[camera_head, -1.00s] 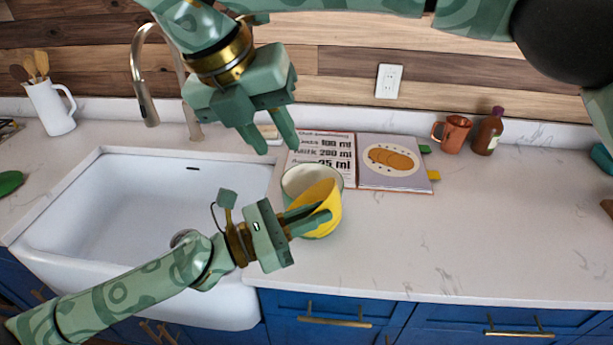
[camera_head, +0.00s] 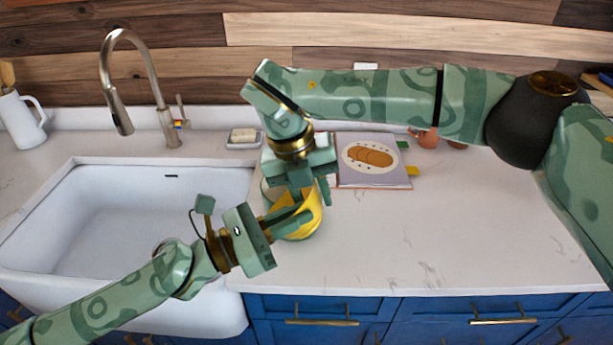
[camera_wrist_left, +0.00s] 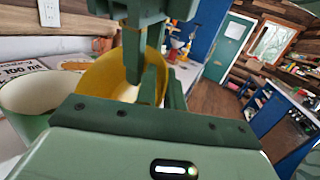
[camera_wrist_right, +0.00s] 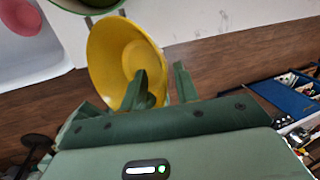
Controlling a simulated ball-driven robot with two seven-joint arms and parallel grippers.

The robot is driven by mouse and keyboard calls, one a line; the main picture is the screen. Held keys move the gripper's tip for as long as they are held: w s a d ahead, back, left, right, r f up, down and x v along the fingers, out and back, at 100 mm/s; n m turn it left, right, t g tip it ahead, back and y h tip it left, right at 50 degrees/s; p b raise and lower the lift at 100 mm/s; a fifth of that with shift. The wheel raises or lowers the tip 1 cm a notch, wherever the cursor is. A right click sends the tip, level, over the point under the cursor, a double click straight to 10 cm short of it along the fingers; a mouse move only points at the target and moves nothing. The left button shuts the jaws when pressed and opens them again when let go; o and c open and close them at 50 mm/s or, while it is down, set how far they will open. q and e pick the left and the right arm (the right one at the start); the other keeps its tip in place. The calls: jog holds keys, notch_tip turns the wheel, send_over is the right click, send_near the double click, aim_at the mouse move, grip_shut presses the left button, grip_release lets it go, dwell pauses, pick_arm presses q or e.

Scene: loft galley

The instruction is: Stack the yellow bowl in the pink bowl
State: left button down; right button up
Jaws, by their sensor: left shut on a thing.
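The yellow bowl (camera_head: 304,223) is tilted on its side above the counter, right of the sink. My left gripper (camera_head: 293,213) is shut on its rim; the bowl also shows in the left wrist view (camera_wrist_left: 105,82). My right gripper (camera_head: 311,195) is just above the bowl. In the right wrist view its fingers (camera_wrist_right: 160,82) are apart, with the yellow bowl's (camera_wrist_right: 120,50) rim between them. A pink round shape (camera_wrist_right: 18,15), cut off at the right wrist view's corner, appears in the sink and may be the pink bowl. No pink bowl shows clearly in the head view.
A green bowl with a pale inside (camera_wrist_left: 32,98) stands close to the yellow bowl. The white sink (camera_head: 110,215) is at left with a tall faucet (camera_head: 150,75). An open recipe book (camera_head: 375,175) lies behind. The counter (camera_head: 450,230) at right is clear.

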jog(key=shift+d+f, duration=0.1)
jog(key=shift+f, duration=0.05)
grip_shut()
pick_arm(q)
jog(key=c, duration=1.4)
grip_release()
jog(key=shift+c, duration=0.2)
jog(key=shift+w, duration=0.1)
